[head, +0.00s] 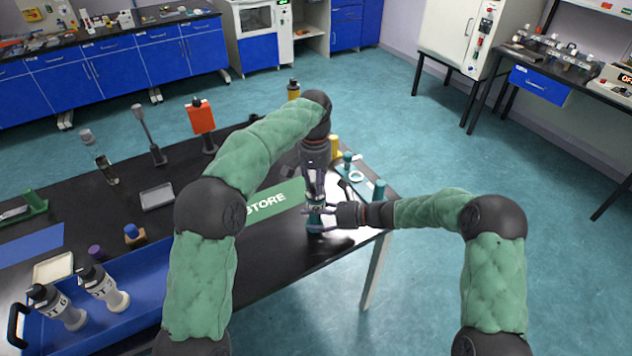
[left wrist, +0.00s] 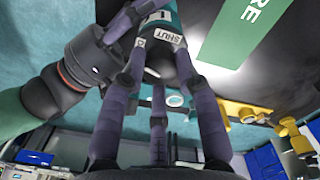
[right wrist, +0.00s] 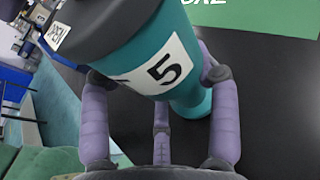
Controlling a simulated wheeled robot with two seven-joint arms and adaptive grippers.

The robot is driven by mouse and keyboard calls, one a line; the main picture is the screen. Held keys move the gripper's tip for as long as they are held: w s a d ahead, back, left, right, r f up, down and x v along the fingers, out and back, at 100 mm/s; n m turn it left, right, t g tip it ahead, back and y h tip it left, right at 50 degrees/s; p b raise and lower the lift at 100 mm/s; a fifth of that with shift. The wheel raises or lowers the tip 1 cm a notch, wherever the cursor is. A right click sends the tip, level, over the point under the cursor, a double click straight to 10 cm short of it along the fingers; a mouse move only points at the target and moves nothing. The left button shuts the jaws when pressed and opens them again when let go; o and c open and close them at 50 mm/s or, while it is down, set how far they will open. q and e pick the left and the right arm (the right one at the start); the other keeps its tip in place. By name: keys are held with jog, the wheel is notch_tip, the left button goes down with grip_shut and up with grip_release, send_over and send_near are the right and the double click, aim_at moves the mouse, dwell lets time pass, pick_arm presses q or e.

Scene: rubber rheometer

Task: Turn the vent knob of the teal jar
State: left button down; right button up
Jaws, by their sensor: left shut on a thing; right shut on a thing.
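The teal jar (head: 314,221) stands at the table's right end beside the green STORE mat. In the right wrist view the teal jar (right wrist: 186,88) bears a white label with a 5, below a dark top (right wrist: 90,22) with a small tag partly in view. My right gripper (head: 319,222) is shut on the jar's body from the right. My left gripper (head: 315,192) comes from above, its fingers closed around the jar's top. In the left wrist view a SHUT tag (left wrist: 167,35) shows near the dark top. The knob is mostly hidden by the fingers.
The green STORE mat (head: 275,201) lies left of the jar. Teal and yellow items, including a yellow cylinder (head: 334,148), stand just behind. A blue tray (head: 145,285) with two labelled bottles lies at the left. The table's right edge is close to the jar.

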pick_arm(q)
jog(key=m, duration=0.7)
jog(key=shift+d+f, duration=0.1)
pick_arm(e)
jog(key=shift+a, duration=0.1)
pick_arm(q)
jog(key=m, duration=0.4)
jog(key=shift+g, duration=0.3)
jog(key=shift+d+m, duration=0.1)
jog(key=shift+m, duration=1.6)
pick_arm(e)
jog(key=shift+r, duration=0.1)
pick_arm(q)
jog(key=shift+s, duration=0.1)
jog(key=c, duration=0.9)
grip_release()
jog(key=shift+r, duration=0.4)
jog(key=shift+w+r, duration=0.2)
jog(key=shift+r, duration=1.5)
jog(key=shift+w+r, duration=0.15)
jog(key=shift+r, duration=1.5)
